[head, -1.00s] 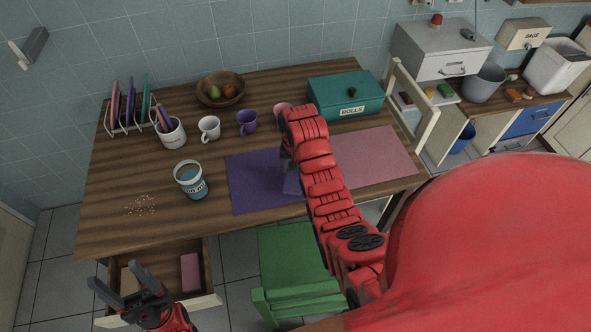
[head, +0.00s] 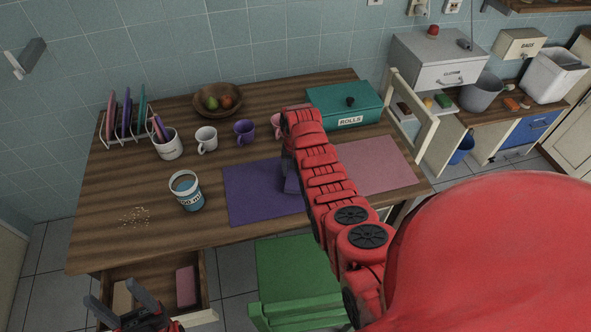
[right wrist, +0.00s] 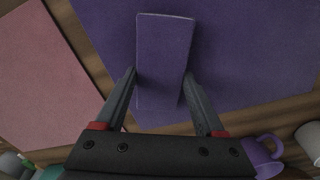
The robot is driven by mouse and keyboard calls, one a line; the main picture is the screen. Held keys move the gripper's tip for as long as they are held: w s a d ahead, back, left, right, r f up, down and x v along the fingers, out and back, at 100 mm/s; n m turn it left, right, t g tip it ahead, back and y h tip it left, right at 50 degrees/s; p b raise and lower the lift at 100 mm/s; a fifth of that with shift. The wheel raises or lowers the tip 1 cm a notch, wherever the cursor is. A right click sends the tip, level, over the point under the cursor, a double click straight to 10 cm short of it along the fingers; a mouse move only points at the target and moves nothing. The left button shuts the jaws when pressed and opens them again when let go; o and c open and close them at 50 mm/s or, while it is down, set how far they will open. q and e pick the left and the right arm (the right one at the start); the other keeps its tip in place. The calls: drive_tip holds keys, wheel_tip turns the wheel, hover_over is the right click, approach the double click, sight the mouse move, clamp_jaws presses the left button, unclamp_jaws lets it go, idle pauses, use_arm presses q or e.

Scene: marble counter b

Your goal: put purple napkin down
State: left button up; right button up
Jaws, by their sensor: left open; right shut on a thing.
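The folded purple napkin (right wrist: 163,45) is between the fingers of my right gripper (right wrist: 160,76), which is shut on it. In the right wrist view the napkin is over the purple placemat (right wrist: 235,45); I cannot tell whether it touches the mat. In the head view a corner of the napkin (head: 291,184) shows beside my right arm, over the purple placemat (head: 250,190), and the arm hides the rest. My left gripper (head: 115,294) is open and empty at the lower left, by the open drawer.
A pink placemat (head: 380,165) lies to the right. A purple mug (head: 244,133), white mug (head: 206,138), teal rolls box (head: 345,106) and fruit bowl (head: 218,98) stand behind. A blue-and-white tin (head: 187,192) and crumbs (head: 134,215) are left. A green chair (head: 290,270) stands in front.

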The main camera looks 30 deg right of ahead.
sight(295, 173)
drive_tip(key=shift+f, duration=0.2)
drive_tip(key=o, duration=1.3)
drive_tip(key=shift+f, duration=0.1)
wheel_tip(295, 173, up, 6)
drive_tip(key=shift+w+f+b, duration=0.1)
drive_tip(key=shift+f+b, duration=0.15)
drive_tip(key=shift+b, duration=0.6)
wheel_tip(295, 173, up, 7)
drive_tip(key=p, duration=0.3)
drive_tip(key=shift+f+p, duration=0.1)
drive_tip(key=shift+p, duration=0.2)
